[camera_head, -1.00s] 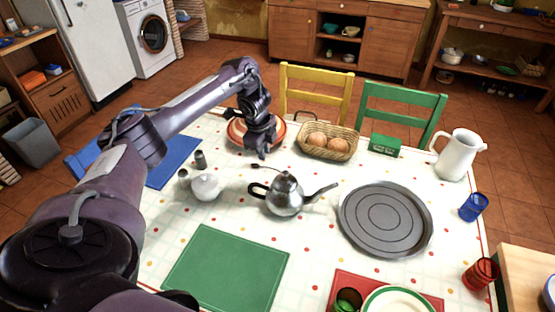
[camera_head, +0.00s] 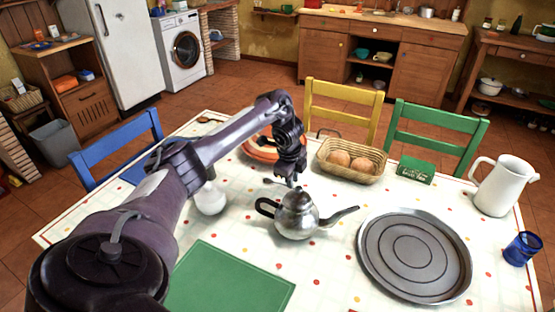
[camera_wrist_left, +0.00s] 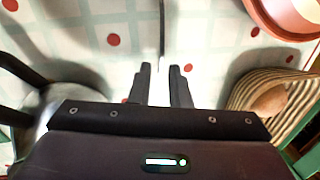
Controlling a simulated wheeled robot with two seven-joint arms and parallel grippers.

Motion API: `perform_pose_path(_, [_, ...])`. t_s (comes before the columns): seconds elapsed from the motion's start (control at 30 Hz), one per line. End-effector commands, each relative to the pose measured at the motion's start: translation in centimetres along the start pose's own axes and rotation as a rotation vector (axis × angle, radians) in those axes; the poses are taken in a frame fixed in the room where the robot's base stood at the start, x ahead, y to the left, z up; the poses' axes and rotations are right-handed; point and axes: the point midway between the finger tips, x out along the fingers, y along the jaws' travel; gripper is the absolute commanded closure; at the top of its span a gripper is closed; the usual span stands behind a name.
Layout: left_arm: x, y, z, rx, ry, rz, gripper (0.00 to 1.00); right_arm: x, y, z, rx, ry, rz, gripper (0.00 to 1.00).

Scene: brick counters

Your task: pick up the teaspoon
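A thin dark strip, which looks like the teaspoon (camera_wrist_left: 162,28), lies on the tablecloth in the left wrist view, running up from the fingertips to the top edge. Its bowl cannot be made out. My left gripper (camera_wrist_left: 160,80) points down at it with its two fingers apart, and the strip lines up with the gap. In the head view my left gripper (camera_head: 292,183) is just above the table behind the metal teapot (camera_head: 296,214); the spoon is hard to tell there. My right gripper is not in view.
A bread basket (camera_head: 350,170) stands right of the left gripper, with an orange-rimmed bowl (camera_head: 256,151) behind. A round metal tray (camera_head: 415,283), white jug (camera_head: 503,188) and blue glass (camera_head: 522,248) are at the right. A green mat (camera_head: 230,280) lies in front.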

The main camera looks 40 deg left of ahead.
Motion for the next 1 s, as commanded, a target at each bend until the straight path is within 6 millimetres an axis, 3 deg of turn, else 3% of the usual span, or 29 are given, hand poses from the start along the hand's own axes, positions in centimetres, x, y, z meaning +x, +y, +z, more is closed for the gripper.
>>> perform_pose_path(0.1, [2.0,0.0,0.0,0.000,0.000,0.005,0.83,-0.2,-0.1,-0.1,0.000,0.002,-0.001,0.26])
perform_pose_path(0.27, [3.3,-0.1,0.0,0.000,0.000,0.002,0.83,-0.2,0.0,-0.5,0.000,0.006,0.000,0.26])
perform_pose_path(0.5, [3.4,-0.1,0.0,0.001,0.000,0.001,0.85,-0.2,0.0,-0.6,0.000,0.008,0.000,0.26])
perform_pose_path(0.63, [3.4,-0.1,0.0,0.001,0.000,0.001,1.00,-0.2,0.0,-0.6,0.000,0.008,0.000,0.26])
perform_pose_path(1.0, [3.3,-0.1,0.0,0.001,0.000,0.000,1.00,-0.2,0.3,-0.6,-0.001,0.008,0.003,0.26])
